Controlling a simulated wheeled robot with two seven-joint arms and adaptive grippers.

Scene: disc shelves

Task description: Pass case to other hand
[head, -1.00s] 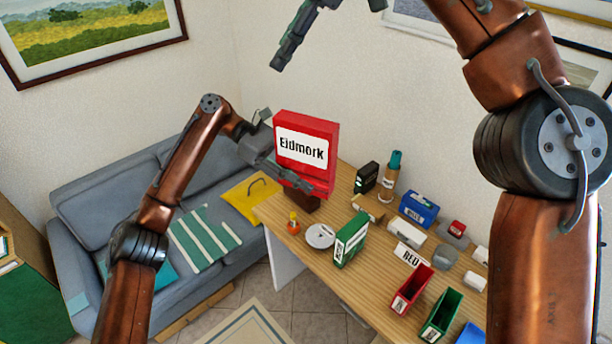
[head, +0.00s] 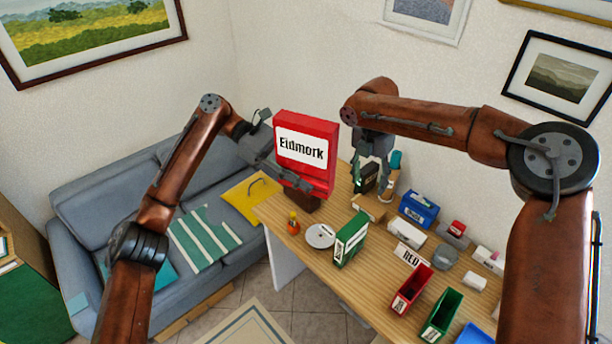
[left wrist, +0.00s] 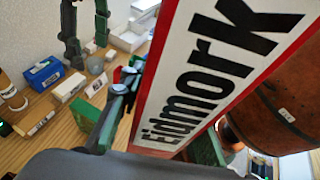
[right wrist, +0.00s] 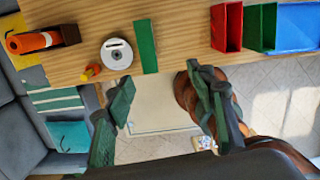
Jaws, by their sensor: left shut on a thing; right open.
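The red case (head: 319,128) with a white "Eidmork" label is held upright above the far end of the desk. My left gripper (head: 280,155) is shut on its left side. In the left wrist view the case (left wrist: 215,65) fills the middle and right, its label towards the camera. My right gripper (head: 372,178) is open and empty, fingers pointing down, to the right of the case and apart from it. Its open fingers also show in the right wrist view (right wrist: 163,108), where I cannot see the case, and at the top of the left wrist view (left wrist: 85,30).
A grey sofa (head: 85,200) stands left. The air around the case is clear.

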